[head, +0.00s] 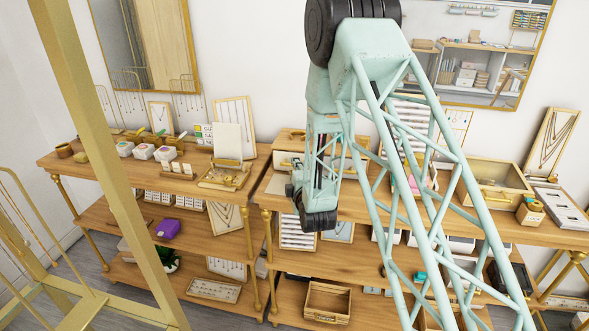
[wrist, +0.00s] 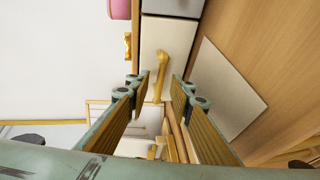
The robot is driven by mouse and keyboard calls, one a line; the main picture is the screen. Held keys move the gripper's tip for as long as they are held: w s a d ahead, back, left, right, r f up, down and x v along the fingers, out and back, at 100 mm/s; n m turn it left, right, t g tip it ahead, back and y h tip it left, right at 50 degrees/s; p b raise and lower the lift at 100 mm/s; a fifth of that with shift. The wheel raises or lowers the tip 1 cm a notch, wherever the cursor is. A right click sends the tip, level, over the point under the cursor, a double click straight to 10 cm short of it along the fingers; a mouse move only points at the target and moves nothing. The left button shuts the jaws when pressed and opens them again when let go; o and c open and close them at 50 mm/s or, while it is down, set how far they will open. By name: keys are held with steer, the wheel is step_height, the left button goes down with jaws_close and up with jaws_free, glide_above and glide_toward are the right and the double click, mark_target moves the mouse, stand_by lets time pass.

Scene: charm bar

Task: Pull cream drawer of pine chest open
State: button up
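The pine chest (head: 291,135) stands on the wooden counter at the back wall, partly hidden behind my arm in the head view. Part of its pale front shows there. In the wrist view a cream drawer front (wrist: 153,40) carries a gold bar handle (wrist: 174,62). A grey front borders it at the top of the picture. My gripper (wrist: 161,86) is open, one finger on each side of the handle. Gaps show between handle and fingers, so it is not gripped. In the head view my fingers are not clearly visible. How far the drawer stands out cannot be told.
A pale flat panel (wrist: 228,90) lies on wood beside the right finger. A pink round box (wrist: 122,8) is at the top. In the head view a glass-topped wooden case (head: 485,180) stands right of my arm, and a jewellery tray (head: 225,178) left of it.

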steer(key=shift+w, duration=0.15)
steer(key=shift+c, duration=0.5)
jaws_close()
steer(key=shift+f, duration=0.1)
